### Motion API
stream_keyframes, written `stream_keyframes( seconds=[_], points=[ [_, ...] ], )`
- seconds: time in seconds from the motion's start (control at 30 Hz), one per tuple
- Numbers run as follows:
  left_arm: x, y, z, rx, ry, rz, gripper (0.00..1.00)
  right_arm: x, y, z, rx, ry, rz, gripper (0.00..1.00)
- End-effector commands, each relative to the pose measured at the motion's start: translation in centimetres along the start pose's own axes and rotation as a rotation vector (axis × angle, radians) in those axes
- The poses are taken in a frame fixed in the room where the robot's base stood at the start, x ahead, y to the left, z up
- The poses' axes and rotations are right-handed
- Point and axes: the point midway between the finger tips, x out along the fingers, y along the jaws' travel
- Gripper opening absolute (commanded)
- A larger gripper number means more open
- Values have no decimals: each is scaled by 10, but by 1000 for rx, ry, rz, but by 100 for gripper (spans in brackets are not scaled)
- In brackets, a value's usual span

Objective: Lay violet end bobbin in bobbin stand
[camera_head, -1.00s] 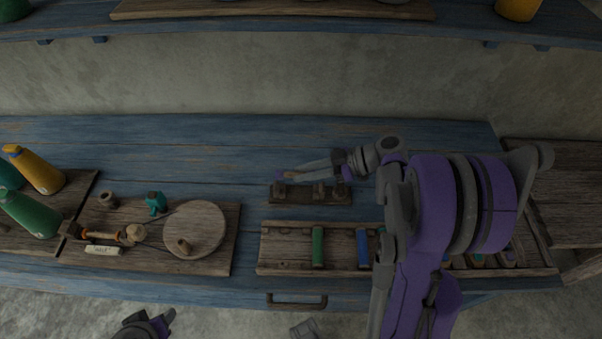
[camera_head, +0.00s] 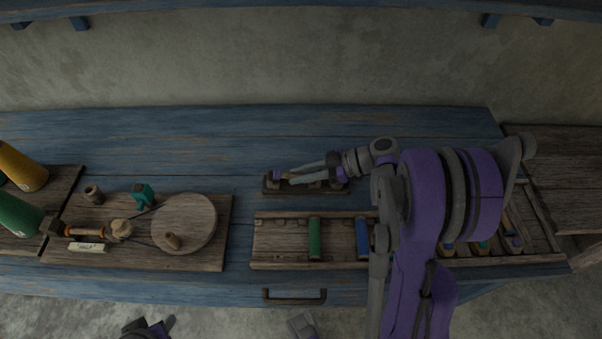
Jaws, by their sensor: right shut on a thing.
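My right gripper (camera_head: 287,178) reaches in from the right over the dark wooden bobbin stand (camera_head: 268,188). It is shut on the violet bobbin (camera_head: 279,175), whose violet part shows at the fingertips, at the stand's left end. The fingers cover much of the bobbin. Another violet patch shows near the stand's right end; I cannot tell if it belongs to the bobbin. The bobbin appears at or just above the stand; contact is unclear. Part of my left gripper (camera_head: 161,325) shows at the bottom edge, too cropped to tell its state.
A wooden rack (camera_head: 283,240) in front of the stand holds a green bobbin (camera_head: 315,238), a blue bobbin (camera_head: 362,238) and others, partly behind my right arm. A board (camera_head: 90,255) with a round disc (camera_head: 186,222) lies left. The blue table behind the stand is clear.

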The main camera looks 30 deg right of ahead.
Motion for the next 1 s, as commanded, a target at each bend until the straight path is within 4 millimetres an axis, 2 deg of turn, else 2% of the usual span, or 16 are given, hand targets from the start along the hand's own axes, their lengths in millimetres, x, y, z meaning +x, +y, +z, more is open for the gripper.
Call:
stream_keyframes(
  seconds=[0.03,0.2,0.57,0.67,1.0],
  points=[
    [0,0,0,0,0,0,50,2,-2,2,-1,-8,-6,25],
    [0,0,0,0,0,0,50,2,-1,2,-1,-6,-5,56],
    [0,0,0,0,0,0,50,-3,-1,1,0,-4,-2,57],
    [-1,0,0,0,0,0,50,-15,0,1,0,-4,0,57],
    [-4,0,-2,0,2,0,50,-82,0,1,-1,-4,0,57]
  ],
)
